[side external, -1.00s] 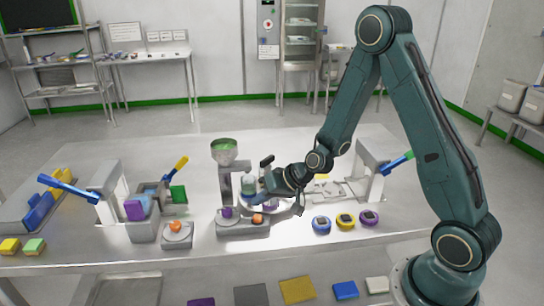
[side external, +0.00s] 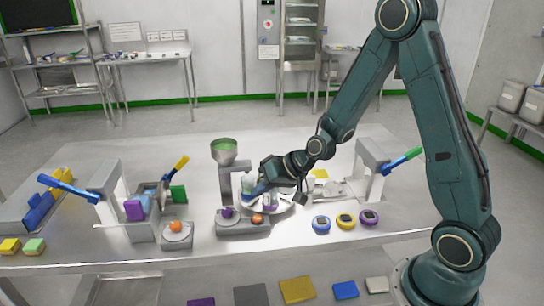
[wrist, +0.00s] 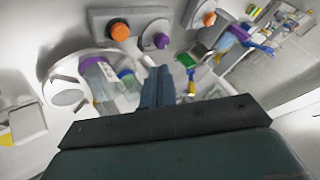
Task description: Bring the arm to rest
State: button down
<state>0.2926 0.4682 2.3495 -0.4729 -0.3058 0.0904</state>
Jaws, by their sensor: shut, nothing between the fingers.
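My dark teal arm reaches in from the right over the bench. My gripper (side external: 257,189) has blue fingers, shut and empty, just above and beside a round white tray (side external: 285,209). In the wrist view the shut fingers (wrist: 158,88) point past the tray (wrist: 62,70) toward the button boxes. A purple-capped vial (wrist: 98,78) and other clear containers sit in the tray, apparently apart from the fingers. The arm partly hides the tray in the side view.
A funnel stand (side external: 224,150) rises just behind the gripper. A box with purple and orange buttons (side external: 243,224) stands in front. Another lever station (side external: 104,190) stands left.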

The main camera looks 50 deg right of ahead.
jog(key=s+a+r+n+g+h, duration=0.1)
jog(key=s+a+r+n+g, duration=0.2)
jog(key=s+r, duration=0.85)
jog(key=s+r+h, duration=0.1)
jog(key=s+r, duration=0.3)
jog(key=s, duration=0.3)
jog(key=s+d+r+n+h, duration=0.1)
jog(key=s+r, duration=0.2)
jog(key=s, duration=0.5)
jog(key=shift+d+r, duration=0.3)
jog(key=shift+r, duration=0.1)
jog(key=shift+w, duration=0.1)
dwell(2.3)
jog(key=w+f+t+y, duration=0.1)
jog(key=w+f, duration=0.2)
jog(key=w, duration=0.5)
jog(key=w+f, duration=0.2)
jog(key=w, duration=0.6)
jog(key=w+d+f+m+t+y, duration=0.1)
jog(key=w+f+m, duration=0.3)
jog(key=w+f, duration=0.7)
jog(key=shift+d+f+t+y, duration=0.4)
jog(key=shift+f+t+y, duration=0.1)
jog(key=shift+t, duration=0.1)
